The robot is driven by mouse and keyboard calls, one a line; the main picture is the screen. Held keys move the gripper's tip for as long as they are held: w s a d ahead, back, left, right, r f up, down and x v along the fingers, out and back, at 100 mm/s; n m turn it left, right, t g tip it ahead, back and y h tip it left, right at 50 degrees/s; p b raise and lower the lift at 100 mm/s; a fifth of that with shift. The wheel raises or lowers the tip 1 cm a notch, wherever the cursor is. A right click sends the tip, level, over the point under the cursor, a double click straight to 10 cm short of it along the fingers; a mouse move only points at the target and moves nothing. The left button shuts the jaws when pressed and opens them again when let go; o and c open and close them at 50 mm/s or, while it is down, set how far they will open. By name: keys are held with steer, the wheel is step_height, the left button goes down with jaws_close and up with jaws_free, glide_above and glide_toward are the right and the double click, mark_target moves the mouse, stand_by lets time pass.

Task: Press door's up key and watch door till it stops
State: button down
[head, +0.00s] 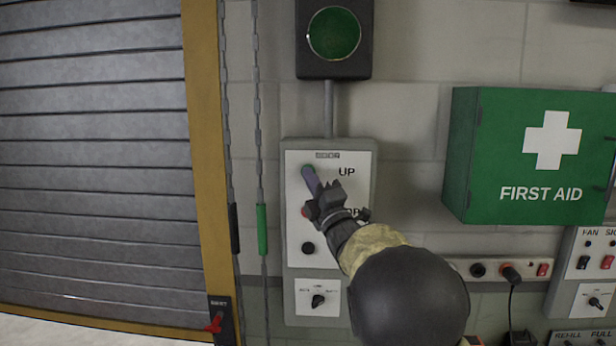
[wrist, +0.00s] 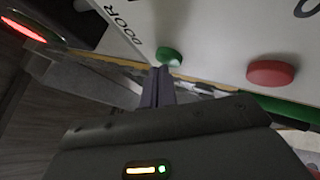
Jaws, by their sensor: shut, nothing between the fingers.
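The door (head: 95,170) is a grey slatted roller shutter at the left of the head view, its slats filling the visible opening down to near the floor. Its control box (head: 362,270) is on the wall to the right, with a label reading UP. My gripper (head: 309,174) is shut and empty, its fingertips over the spot left of UP, hiding most of the key there. In the wrist view the green up key (wrist: 168,56) lies just beyond the fingertips (wrist: 158,72). I cannot tell if they touch. The red key (wrist: 272,72) is to its right.
A green lamp (head: 334,34) is above the box. Chains (head: 259,120) hang between the box and the yellow door frame (head: 205,130). A black knob (head: 308,248) and a rotary switch (head: 318,300) are lower down. The first aid cabinet (head: 490,205) juts out at right.

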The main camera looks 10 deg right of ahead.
steer(key=shift+s+a+b, duration=0.1)
steer(key=shift+s+b, duration=0.35)
steer(key=shift+s, duration=0.05)
steer(key=s+b, duration=0.2)
steer(key=s+a+b, duration=0.1)
steer(key=s+b, duration=0.1)
steer(key=shift+s, duration=0.4)
steer(key=shift+f, duration=0.1)
